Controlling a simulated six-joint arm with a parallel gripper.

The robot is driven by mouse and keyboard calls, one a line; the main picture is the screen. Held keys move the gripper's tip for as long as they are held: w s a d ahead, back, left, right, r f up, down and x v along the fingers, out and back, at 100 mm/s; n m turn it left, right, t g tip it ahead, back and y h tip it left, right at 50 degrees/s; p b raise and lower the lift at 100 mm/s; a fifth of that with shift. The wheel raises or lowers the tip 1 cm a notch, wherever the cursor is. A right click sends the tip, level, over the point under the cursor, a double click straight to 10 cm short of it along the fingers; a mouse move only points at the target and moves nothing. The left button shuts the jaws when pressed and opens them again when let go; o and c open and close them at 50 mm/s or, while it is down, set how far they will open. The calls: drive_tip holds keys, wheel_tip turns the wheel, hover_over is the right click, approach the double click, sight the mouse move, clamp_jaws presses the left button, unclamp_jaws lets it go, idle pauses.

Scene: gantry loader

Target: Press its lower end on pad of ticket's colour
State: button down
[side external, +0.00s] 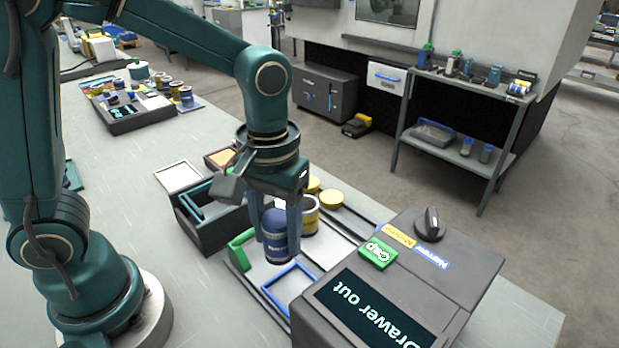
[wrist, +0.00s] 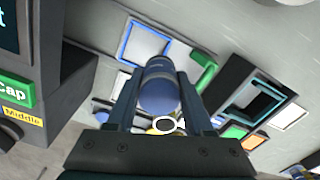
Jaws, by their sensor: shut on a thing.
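My gripper (side external: 277,246) is shut on a dark blue cylinder (side external: 275,228) with a paler band, held upright above a light tray. In the wrist view the same cylinder (wrist: 158,88) sits between the two fingers. A white pad (side external: 178,176) and an orange pad (side external: 218,158) lie behind the dark box; the wrist view also shows the orange pad (wrist: 253,142) and the white pad (wrist: 288,117). I cannot make out which thing is the ticket. The gap between the cylinder's lower end and the tray is unclear.
A blue frame (side external: 268,290) and a green block (side external: 240,240) are on the tray. A dark box (side external: 205,240) holds a teal frame. A pale can and yellow lids (side external: 331,198) stand behind the gripper. A grey machine (side external: 455,262) reads "Drawer out", with a green "Cap" label.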

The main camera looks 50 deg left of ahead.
drive_tip(key=a+r, duration=0.5)
drive_tip(key=a, duration=0.3)
drive_tip(key=w+a+r+n, duration=0.2)
drive_tip(key=w+a+r, duration=0.1)
drive_tip(key=w+a, duration=0.5)
drive_tip(key=w+a+f+n, duration=0.2)
drive_tip(key=a+f, duration=0.1)
drive_tip(key=a, duration=0.3)
drive_tip(key=w+a+f+n, duration=0.1)
drive_tip(key=a+f+n, duration=0.15)
drive_tip(key=a, duration=0.35)
drive_tip(key=shift+m, duration=0.35)
drive_tip(key=shift+f, duration=3.85)
wheel_tip(320, 180, up, 6)
